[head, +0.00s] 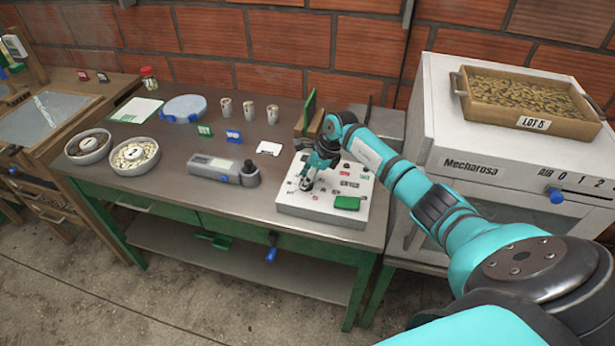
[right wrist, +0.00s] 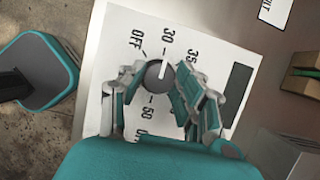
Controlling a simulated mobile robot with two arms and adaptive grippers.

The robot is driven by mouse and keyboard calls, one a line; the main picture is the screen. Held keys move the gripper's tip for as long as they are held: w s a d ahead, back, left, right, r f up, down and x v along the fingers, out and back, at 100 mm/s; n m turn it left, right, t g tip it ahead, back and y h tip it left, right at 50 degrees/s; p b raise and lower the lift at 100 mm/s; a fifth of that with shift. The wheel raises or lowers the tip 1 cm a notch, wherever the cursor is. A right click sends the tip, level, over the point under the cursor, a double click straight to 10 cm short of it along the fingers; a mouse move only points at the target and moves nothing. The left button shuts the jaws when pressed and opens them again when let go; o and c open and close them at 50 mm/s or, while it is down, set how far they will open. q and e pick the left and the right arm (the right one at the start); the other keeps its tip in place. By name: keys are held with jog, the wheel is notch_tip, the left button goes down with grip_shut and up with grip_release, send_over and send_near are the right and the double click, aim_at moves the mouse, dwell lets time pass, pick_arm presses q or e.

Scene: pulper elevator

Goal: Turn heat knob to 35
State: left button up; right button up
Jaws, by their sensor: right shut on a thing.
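The heat knob (right wrist: 156,76) is a round grey knob with a white pointer line on a white control panel (right wrist: 108,45). Around it are printed OFF, 30, 35 and 50. The pointer leans up and slightly right, toward the 30 side. My right gripper (right wrist: 152,88) is shut on the knob, with a finger on either side; the fingers hide part of the dial. In the head view my right gripper (head: 308,184) reaches down to the left part of the white panel (head: 322,212), and the knob is hidden there. My left gripper is not in view.
A grey device (head: 213,167) stands left of the panel, with bowls (head: 134,155) and cups (head: 249,110) farther off. A white Mecharosa machine (head: 450,140) stands right, bearing a wooden tray (head: 525,100). The bench's front edge lies just before the panel.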

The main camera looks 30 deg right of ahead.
grip_shut()
jog(key=shift+m, duration=0.3)
jog(key=shift+r+m+h+p, duration=0.1)
jog(key=shift+m+h+p, duration=0.25)
jog(key=shift+m, duration=0.45)
jog(key=m+h, duration=0.1)
jog(key=m, duration=0.2)
jog(key=shift+t, duration=0.4)
jog(key=shift+a+m+h, duration=0.1)
jog(key=shift+m+h, duration=0.65)
jog(key=shift+m, duration=1.05)
jog(key=o, duration=0.8)
grip_release()
